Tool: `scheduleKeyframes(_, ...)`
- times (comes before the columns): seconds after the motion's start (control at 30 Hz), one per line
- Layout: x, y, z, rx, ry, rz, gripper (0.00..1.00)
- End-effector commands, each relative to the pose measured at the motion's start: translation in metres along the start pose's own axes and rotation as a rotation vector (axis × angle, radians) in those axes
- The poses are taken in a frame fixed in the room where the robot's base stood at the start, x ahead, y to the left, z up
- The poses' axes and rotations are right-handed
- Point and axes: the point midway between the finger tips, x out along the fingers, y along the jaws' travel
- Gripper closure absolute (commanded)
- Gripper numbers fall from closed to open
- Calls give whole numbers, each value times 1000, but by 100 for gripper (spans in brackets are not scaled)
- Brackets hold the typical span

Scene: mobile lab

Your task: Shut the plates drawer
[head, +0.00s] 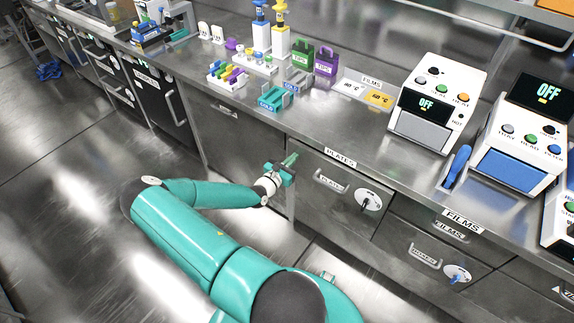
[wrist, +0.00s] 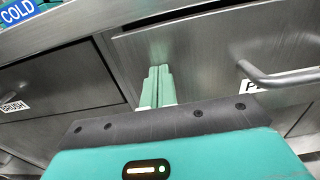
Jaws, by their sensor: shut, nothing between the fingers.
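My gripper (head: 291,158) is at the drawer's upper left corner, left of the handle. In the wrist view the green fingers (wrist: 158,69) are together and empty, in front of the left part of the drawer front (wrist: 210,55). The handle (wrist: 275,76) shows at the right there. The drawer front looks flush or nearly so; I cannot tell any small gap, or whether the fingers touch it.
The BRUSH drawer (wrist: 50,75) is to the left. The films drawer (head: 410,215) and another handled drawer (head: 425,255) are to the right and below. The counter (head: 300,125) carries racks, bottles and two devices reading OFF.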

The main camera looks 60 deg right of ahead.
Motion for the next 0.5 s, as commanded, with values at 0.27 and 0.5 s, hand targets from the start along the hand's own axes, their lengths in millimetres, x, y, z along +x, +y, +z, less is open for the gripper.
scheduleKeyframes(0.27,51,-1,0,1,-1,-2,100)
scheduleKeyframes(0.5,72,0,0,-1,-1,0,100)
